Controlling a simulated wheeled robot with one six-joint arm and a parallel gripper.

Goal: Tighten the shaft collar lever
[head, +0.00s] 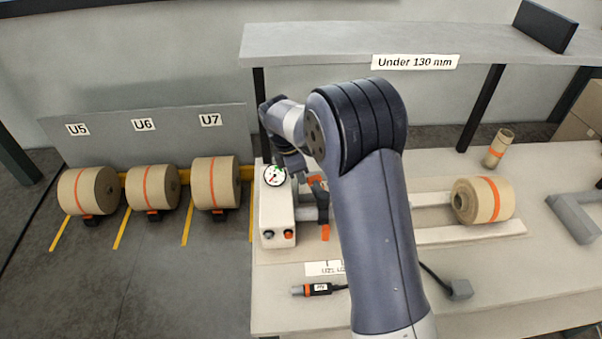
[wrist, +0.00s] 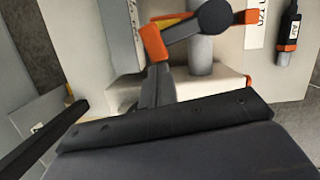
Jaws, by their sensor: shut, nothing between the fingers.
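In the head view my gripper (head: 296,165) is at the unwind stand, just right of the white gauge box (head: 277,212); my own arm hides part of it. It is shut, with nothing seen between the fingers. Dark parts of it fill the bottom of the wrist view. Beyond them are a dark round collar hub (wrist: 212,16) on a grey shaft (wrist: 200,55) and an orange-ended lever part (wrist: 155,42). A second orange end (wrist: 252,17) points right. In the head view the collar (head: 322,205) is partly hidden. Contact between gripper and lever cannot be told.
A kraft roll (head: 483,200) lies on the bench at right, with a small core (head: 497,148) behind it. Several rolls stand at left under U5, U6 and U7. A shelf (head: 300,45) hangs over the bench. A cabled orange-black tool (head: 318,289) lies in front.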

